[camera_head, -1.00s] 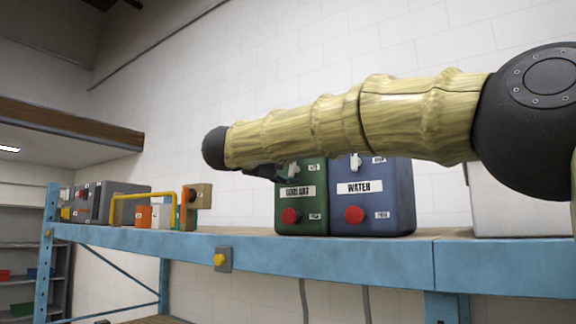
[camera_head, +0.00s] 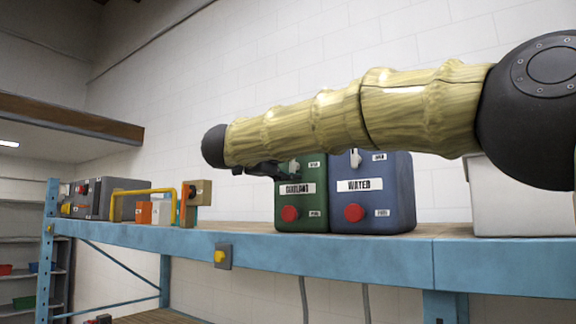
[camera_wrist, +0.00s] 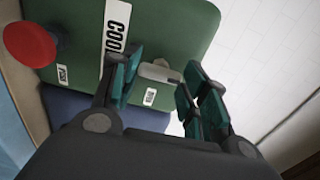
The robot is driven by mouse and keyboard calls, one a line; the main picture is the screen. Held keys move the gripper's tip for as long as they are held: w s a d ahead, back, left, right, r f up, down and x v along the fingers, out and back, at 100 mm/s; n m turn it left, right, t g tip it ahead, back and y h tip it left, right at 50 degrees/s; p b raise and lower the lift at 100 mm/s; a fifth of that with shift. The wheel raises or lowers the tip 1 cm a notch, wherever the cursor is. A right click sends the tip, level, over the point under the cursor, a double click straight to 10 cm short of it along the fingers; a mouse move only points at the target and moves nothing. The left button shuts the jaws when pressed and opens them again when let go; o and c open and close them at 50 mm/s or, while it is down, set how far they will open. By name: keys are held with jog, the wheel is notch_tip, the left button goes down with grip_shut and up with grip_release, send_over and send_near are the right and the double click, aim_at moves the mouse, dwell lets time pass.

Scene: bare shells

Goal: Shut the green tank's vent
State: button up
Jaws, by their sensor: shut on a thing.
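The green tank (camera_head: 302,206) stands on the blue shelf, labelled COOLANT, with a red knob low on its front. Its pale vent lever (camera_head: 293,166) is near the top of the front, beside a small label, and is partly hidden by my gripper. In the wrist view the green tank (camera_wrist: 175,28) fills the upper part, and the pale lever (camera_wrist: 158,72) lies between my fingers. My gripper (camera_wrist: 165,85) is shut on the lever. In the head view my gripper (camera_head: 268,170) reaches it from the left, below my arm. The small label's words are too small to read.
A blue WATER tank (camera_head: 375,205) stands right beside the green one, with its own pale lever and red knob. A white box (camera_head: 510,205) is further right. A yellow bar (camera_head: 142,192) and several boxes stand at the left. The shelf (camera_head: 330,252) is bare between.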

jog(key=o, duration=1)
jog(key=shift+a, duration=0.1)
jog(key=shift+s, duration=0.1)
jog(key=v, duration=1.2)
